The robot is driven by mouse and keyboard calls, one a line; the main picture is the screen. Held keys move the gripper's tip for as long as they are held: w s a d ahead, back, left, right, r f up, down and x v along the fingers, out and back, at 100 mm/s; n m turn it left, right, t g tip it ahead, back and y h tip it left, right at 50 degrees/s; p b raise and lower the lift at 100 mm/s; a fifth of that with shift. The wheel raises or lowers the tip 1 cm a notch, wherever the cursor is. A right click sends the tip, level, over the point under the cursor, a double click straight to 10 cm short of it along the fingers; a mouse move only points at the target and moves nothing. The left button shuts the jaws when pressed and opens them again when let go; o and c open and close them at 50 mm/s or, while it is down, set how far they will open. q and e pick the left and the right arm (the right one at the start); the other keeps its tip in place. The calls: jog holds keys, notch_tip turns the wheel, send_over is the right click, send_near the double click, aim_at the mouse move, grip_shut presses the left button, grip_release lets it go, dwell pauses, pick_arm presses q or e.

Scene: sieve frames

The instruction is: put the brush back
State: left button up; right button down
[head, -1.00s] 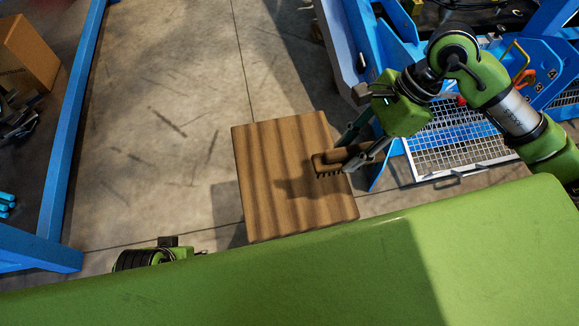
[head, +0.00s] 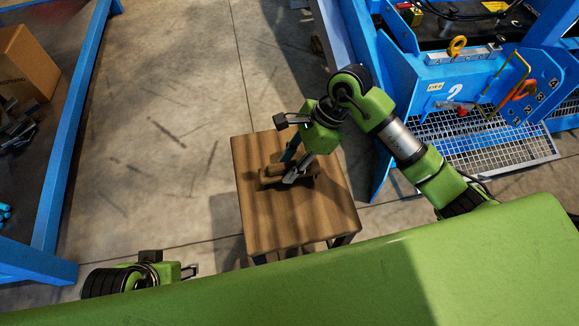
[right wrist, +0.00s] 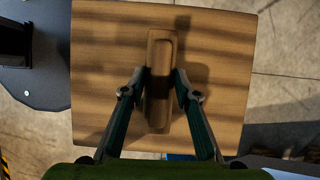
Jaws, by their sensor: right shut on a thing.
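The brush (head: 275,171) has a brown wooden back and is over the middle of the square wooden table (head: 262,225). I cannot tell whether its bristles touch the top. My right gripper (head: 290,177) is shut on the brush. In the right wrist view the long brush back (right wrist: 159,105) lies between the two fingers of the right gripper (right wrist: 160,78), one on each side, and its underside is hidden. My left gripper (head: 188,271) shows in part at the lower left of the head view, away from the table; its jaws are not clear.
A blue frame with a metal grid (head: 490,150) stands right of the table. A blue-railed bench (head: 65,165) with a cardboard box (head: 27,62) is at the left. The concrete floor (head: 170,110) between them is clear. The tabletop around the brush is bare.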

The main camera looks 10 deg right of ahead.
jog(key=shift+f, duration=0.5)
jog(key=shift+f, duration=0.1)
jog(key=c, duration=1.6)
grip_release()
